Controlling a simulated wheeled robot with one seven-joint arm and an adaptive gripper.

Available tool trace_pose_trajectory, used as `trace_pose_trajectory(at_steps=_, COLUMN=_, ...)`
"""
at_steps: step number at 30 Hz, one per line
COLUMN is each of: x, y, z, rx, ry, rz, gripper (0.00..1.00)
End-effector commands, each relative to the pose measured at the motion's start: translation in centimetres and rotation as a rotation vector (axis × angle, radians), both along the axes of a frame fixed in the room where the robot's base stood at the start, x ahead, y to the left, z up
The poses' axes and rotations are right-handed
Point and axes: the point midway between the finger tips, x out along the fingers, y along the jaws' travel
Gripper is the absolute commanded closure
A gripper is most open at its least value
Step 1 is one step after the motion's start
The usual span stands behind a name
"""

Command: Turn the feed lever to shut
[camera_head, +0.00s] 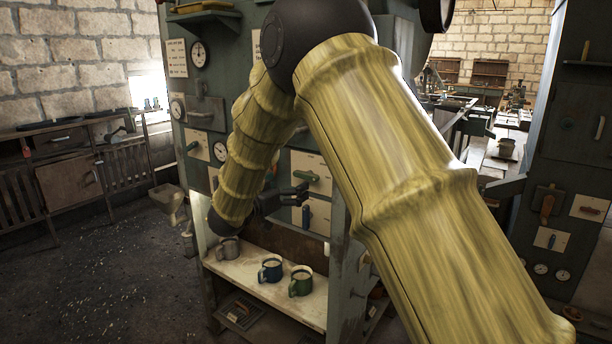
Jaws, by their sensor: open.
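My gripper (298,195) is dark, with its fingers apart and empty. It is in front of the green cabinet (345,215), over the shelf. A green-handled lever (311,178) on a cream plate shows just above the fingers, and a blue handle (306,215) shows just below them. I cannot tell whether the gripper touches either one. Another lever (192,147) sits on a pale plate at the cabinet's left. No readable label shows which one is the feed lever. My arm hides much of the panel's middle.
A shelf (235,262) below holds a grey mug (228,249), a blue mug (270,270) and a green mug (300,281). Round gauges (198,54) are on the cabinet's left. A right-hand cabinet (570,180) carries more handles. The floor (110,270) at left is mostly clear.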

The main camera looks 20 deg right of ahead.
Motion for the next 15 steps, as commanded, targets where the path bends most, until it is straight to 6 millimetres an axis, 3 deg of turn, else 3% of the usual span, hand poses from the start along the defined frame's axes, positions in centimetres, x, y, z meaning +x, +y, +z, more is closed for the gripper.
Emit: trace_pose_trajectory(at_steps=15, x=4.8, y=-6.2, z=0.0, rx=0.002, ry=0.001, rz=0.000, gripper=0.00)
